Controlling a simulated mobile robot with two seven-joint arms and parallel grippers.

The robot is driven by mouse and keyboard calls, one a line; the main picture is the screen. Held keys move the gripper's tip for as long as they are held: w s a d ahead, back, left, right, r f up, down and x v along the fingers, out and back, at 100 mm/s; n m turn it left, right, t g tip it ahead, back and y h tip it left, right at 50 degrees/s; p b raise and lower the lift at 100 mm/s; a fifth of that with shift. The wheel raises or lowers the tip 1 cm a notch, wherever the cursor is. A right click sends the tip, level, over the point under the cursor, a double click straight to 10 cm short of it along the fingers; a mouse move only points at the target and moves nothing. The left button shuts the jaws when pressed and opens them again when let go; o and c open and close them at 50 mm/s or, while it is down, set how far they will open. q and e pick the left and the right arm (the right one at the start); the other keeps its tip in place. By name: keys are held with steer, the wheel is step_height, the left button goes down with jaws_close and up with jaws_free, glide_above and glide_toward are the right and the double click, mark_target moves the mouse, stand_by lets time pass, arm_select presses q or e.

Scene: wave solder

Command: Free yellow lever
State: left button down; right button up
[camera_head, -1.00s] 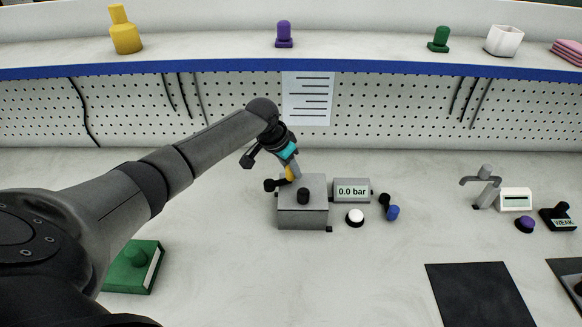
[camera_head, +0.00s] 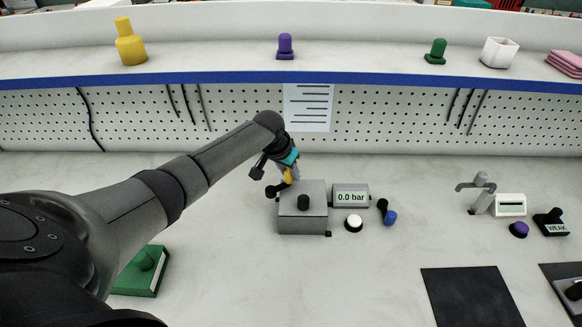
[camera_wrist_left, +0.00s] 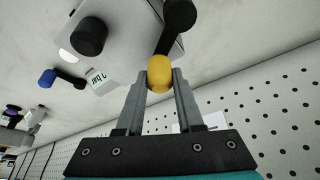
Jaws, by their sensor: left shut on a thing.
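The yellow lever knob (camera_wrist_left: 159,74) sits on the end of a black lever arm (camera_wrist_left: 174,30) at the grey box (camera_head: 302,221). My left gripper (camera_head: 289,176) is at the back left of the box. In the left wrist view my left gripper (camera_wrist_left: 160,84) has its two fingers on either side of the yellow knob, shut on it. In the head view the knob (camera_head: 288,176) shows only as a small yellow patch between the fingers. My right gripper is not in view.
Beside the box are a display (camera_head: 350,197) reading 0.0 bar, a white button (camera_head: 353,223) and a blue-ended black lever (camera_head: 389,217). A black knob (camera_head: 303,202) tops the box. A green block (camera_head: 143,272) lies left. The table in front of the box is clear.

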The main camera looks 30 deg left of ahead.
arm_select(q)
steer(key=n+p, duration=0.1)
steer(key=a+n+y+p, duration=0.1)
steer(key=shift+w+a+r+n, duration=0.15)
steer(key=shift+w+r+n, duration=0.05)
steer(key=shift+n, duration=0.2)
steer(key=a+n+y+p, duration=0.1)
steer(key=n, duration=0.1)
steer(key=shift+w+a+f+n+g+p, duration=0.1)
steer(key=shift+a+n+g+p, duration=0.1)
steer(key=shift+n+g+p, duration=0.15)
steer(key=shift+s+a+n+g+y, duration=0.2)
steer(key=shift+a+n+y, duration=0.25)
steer(key=shift+n, duration=0.55)
steer(key=shift+s+a+n+g+y, duration=0.2)
steer(key=shift+a+n, duration=0.35)
steer(key=shift+n, duration=0.4)
steer(key=shift+s+a+n+g+y, duration=0.1)
steer(key=shift+a+n+g+y, duration=0.3)
steer(key=shift+n, duration=0.6)
steer(key=shift+a, duration=0.15)
steer(key=c, duration=0.6)
jaws_free()
steer(key=shift+o, duration=0.3)
steer(key=shift+p, duration=0.3)
